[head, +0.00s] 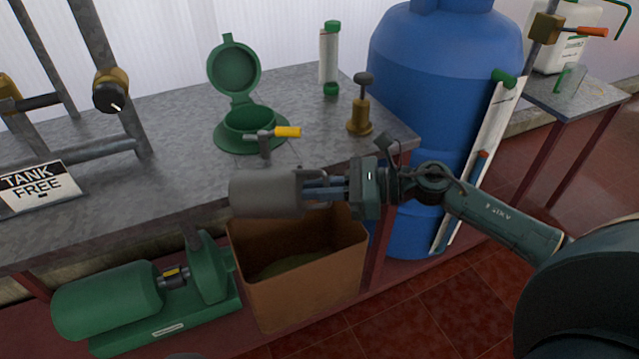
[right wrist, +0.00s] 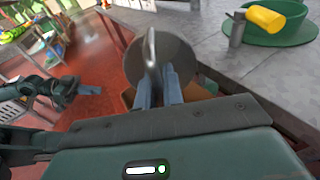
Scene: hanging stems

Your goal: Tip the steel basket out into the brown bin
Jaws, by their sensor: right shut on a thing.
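The steel basket (head: 262,193) is a grey cylinder lying on its side in the air in the head view. My right gripper (head: 308,190) comes from the right and is shut on its handle. In the right wrist view the basket's round grey form (right wrist: 183,62) and upright handle sit at the fingertips (right wrist: 160,88). I cannot see into the basket. The brown bin (head: 315,290) stands open just below it, with something olive-coloured inside. My left gripper (right wrist: 86,90) shows small at the left of the right wrist view; its jaws are unclear.
The grey bench (head: 170,125) edge runs just behind the basket. On it are a green lidded pot (head: 247,125), a yellow-handled valve (head: 287,132) and a brass piece (head: 361,115). A green motor (head: 110,300) is left of the bin, a blue tank (head: 440,60) right.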

